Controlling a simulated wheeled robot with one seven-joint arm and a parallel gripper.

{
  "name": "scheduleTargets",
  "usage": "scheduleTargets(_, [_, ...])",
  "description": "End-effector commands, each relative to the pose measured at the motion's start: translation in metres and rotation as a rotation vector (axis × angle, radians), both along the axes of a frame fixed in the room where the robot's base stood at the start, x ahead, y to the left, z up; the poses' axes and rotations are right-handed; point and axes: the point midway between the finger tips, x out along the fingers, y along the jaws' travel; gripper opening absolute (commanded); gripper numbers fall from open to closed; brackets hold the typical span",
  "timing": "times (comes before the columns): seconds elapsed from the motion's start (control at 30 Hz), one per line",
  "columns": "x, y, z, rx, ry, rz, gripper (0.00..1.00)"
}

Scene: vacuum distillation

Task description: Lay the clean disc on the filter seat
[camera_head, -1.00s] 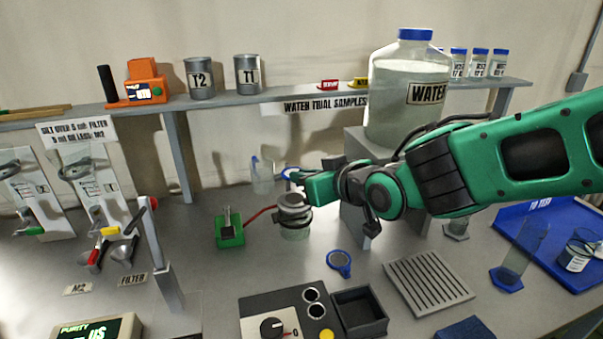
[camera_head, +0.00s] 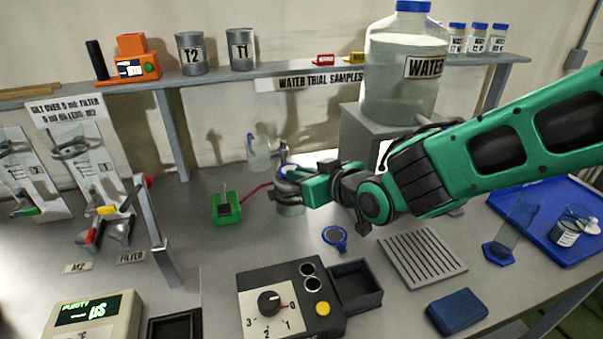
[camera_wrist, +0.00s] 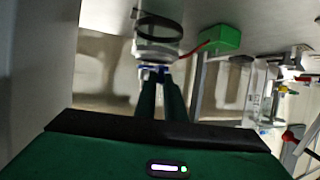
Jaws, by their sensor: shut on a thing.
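My gripper (camera_head: 290,175) reaches in from the right over the filter jar (camera_head: 291,210) in the middle of the bench. Its fingers are shut on a small blue-edged piece (camera_wrist: 150,71), likely the clean disc, partly hidden by them. In the head view, blue shows at the fingertips, at the jar's top. The jar has a dark ring (camera_wrist: 158,27), and a red hose runs from it to a green box (camera_head: 226,208). The filter seat is mostly hidden by my gripper, so I cannot tell whether the piece touches it.
A blue-rimmed round piece with a dark centre (camera_head: 335,238) lies on the bench in front of the jar. A clear vessel (camera_head: 259,153) stands behind. A control box (camera_head: 290,302), slotted plate (camera_head: 422,255) and blue tray (camera_head: 570,210) are nearby. The large water jar (camera_head: 402,75) stands behind my arm.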

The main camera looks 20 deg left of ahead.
Motion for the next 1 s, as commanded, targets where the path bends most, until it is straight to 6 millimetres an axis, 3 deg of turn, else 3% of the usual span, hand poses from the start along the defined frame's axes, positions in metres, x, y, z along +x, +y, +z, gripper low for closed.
scheduleTargets(0.87, [0.000,0.000,-0.011,0.000,0.000,0.001,0.00])
scheduleTargets(0.9, [0.000,0.000,-0.011,0.000,0.000,0.000,0.14])
scheduleTargets(1.0, [0.000,0.000,-0.011,0.000,0.000,0.000,0.31])
